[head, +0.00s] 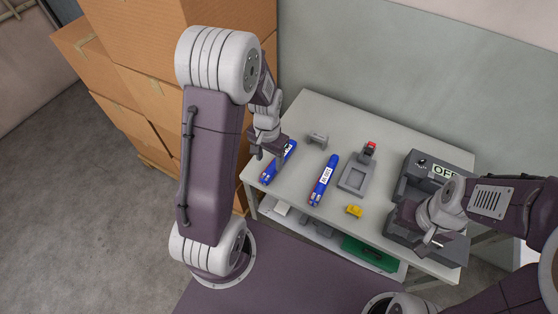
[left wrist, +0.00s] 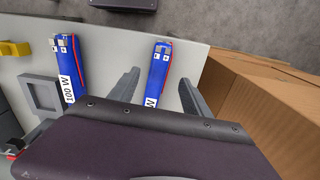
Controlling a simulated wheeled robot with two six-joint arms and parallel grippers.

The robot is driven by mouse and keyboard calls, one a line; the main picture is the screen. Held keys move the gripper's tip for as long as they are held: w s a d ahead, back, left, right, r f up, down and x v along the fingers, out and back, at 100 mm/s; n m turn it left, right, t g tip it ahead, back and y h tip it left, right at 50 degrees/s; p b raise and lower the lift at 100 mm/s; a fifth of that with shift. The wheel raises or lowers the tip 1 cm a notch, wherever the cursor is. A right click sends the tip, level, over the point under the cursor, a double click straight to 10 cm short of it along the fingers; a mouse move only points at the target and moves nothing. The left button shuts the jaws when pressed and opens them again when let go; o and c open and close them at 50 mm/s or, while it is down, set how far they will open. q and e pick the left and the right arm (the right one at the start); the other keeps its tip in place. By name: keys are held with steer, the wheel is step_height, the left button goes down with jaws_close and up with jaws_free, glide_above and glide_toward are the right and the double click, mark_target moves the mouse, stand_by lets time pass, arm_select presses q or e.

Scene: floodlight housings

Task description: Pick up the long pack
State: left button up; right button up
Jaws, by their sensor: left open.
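Two blue packs with white labels and red edges lie on the table. One pack (head: 271,174) lies at the table's left edge, partly hidden by my left gripper (head: 267,156). The other pack (head: 323,181) lies to its right, apart from it; its label reads 100 W in the left wrist view (left wrist: 70,72). In the left wrist view, my left gripper is open, with its fingers on either side of the left-edge pack (left wrist: 159,70). Whether they touch it is unclear. I cannot tell which pack is longer. My right gripper (head: 430,240) is above the dark grey housing.
The pale table (head: 310,112) carries a grey cradle (head: 357,178) with a red part, a small grey bracket (head: 317,139) and a yellow block (head: 354,211). The dark grey housing (head: 398,228) marked OFF stands at right. Stacked cardboard boxes (head: 140,85) stand close left of the table.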

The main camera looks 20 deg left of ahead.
mark_target(271, 169)
arm_select(q)
steer(key=shift+a+f, duration=0.1)
steer(key=shift+f, duration=0.1)
steer(key=f, duration=0.4)
steer(key=shift+w+d+f, duration=0.15)
steer(key=shift+d+f, duration=0.15)
steer(key=shift+d, duration=0.05)
steer(key=shift+w+a+f, duration=0.1)
steer(key=shift+f, duration=0.1)
steer(key=shift+r, duration=0.1)
jaws_close()
